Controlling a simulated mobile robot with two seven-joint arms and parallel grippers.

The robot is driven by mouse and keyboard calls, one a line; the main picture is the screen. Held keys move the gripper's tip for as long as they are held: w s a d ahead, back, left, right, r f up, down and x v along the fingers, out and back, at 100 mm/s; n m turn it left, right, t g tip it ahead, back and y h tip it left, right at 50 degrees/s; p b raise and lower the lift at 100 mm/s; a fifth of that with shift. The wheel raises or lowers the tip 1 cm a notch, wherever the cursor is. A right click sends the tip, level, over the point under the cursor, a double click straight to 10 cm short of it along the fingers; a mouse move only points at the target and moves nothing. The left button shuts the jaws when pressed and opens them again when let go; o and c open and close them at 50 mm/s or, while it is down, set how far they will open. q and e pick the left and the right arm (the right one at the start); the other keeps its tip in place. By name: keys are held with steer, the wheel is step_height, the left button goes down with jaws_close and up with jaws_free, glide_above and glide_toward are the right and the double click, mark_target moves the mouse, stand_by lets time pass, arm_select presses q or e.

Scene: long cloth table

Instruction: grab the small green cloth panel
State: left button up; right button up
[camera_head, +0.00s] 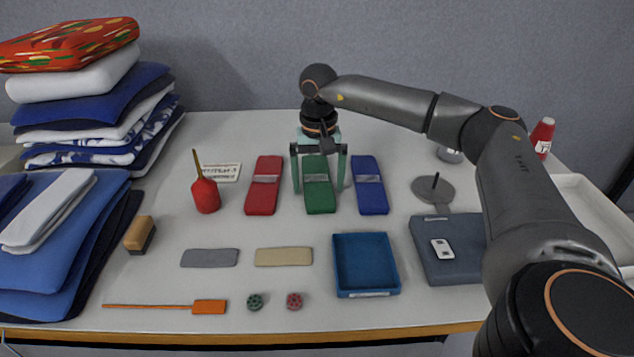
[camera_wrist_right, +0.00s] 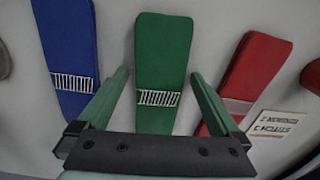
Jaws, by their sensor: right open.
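The small green cloth panel (camera_head: 317,189) lies flat on the table between a red panel (camera_head: 263,188) and a blue panel (camera_head: 369,188). Each has a pale band across it. My right gripper (camera_head: 319,190) is open above the green panel, with one finger on each side of it. In the right wrist view the green panel (camera_wrist_right: 161,70) runs up between the two green fingers (camera_wrist_right: 160,80), apart from both. The blue panel (camera_wrist_right: 70,50) is left and the red panel (camera_wrist_right: 245,80) right there. My left gripper does not show.
A blue tray (camera_head: 365,262) stands in front of the panels. A red oil can (camera_head: 206,195) and a small sign (camera_head: 220,172) are left. Grey (camera_head: 209,258) and beige (camera_head: 284,257) pieces lie in front. Folded cloth stacks (camera_head: 65,240) fill the left side.

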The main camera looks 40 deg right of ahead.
steer(key=c, duration=1.2)
steer(key=shift+c, duration=0.2)
steer(key=shift+r, duration=0.15)
